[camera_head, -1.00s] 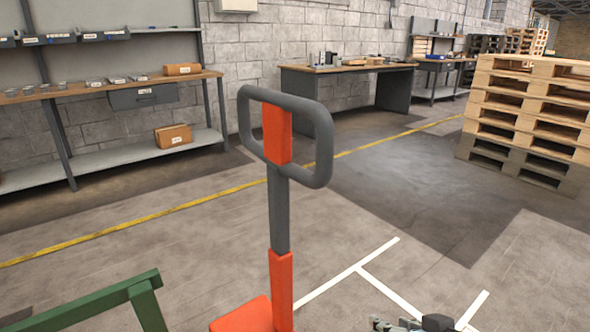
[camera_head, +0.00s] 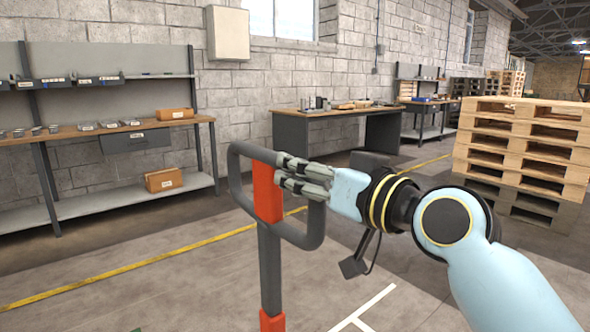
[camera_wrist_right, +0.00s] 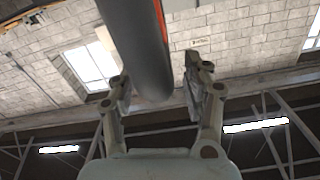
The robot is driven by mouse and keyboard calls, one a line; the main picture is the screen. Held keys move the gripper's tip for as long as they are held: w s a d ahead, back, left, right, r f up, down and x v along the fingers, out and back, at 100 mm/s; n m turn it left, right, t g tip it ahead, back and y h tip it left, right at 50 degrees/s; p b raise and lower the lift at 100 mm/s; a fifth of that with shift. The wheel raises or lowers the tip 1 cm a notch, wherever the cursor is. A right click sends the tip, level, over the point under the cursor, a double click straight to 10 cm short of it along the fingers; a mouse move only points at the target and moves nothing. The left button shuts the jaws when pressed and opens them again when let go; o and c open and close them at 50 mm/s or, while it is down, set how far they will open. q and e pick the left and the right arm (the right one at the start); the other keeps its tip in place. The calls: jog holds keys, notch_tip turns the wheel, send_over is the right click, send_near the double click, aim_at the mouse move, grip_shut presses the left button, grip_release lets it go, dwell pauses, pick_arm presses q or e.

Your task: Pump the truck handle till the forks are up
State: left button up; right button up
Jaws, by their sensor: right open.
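The truck handle (camera_head: 240,182) is a dark grey loop with an orange centre piece, on a grey shaft (camera_head: 270,268) that stands nearly upright. Orange shows at the shaft's lower end. My right gripper (camera_head: 288,174) reaches in from the right, its fingertips at the loop's upper part beside the orange piece. In the right wrist view the fingers are open, with the grey bar of the handle (camera_wrist_right: 140,45) between them; contact cannot be told. The forks and the truck's body are out of view. My left gripper is not in view.
A workbench with shelves (camera_head: 100,135) stands at the left wall, a grey table (camera_head: 335,110) at the back. Stacked wooden pallets (camera_head: 520,150) stand at the right. A yellow line (camera_head: 150,255) crosses the floor. The floor around the handle looks clear.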

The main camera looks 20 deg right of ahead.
jog(key=shift+x, duration=1.3)
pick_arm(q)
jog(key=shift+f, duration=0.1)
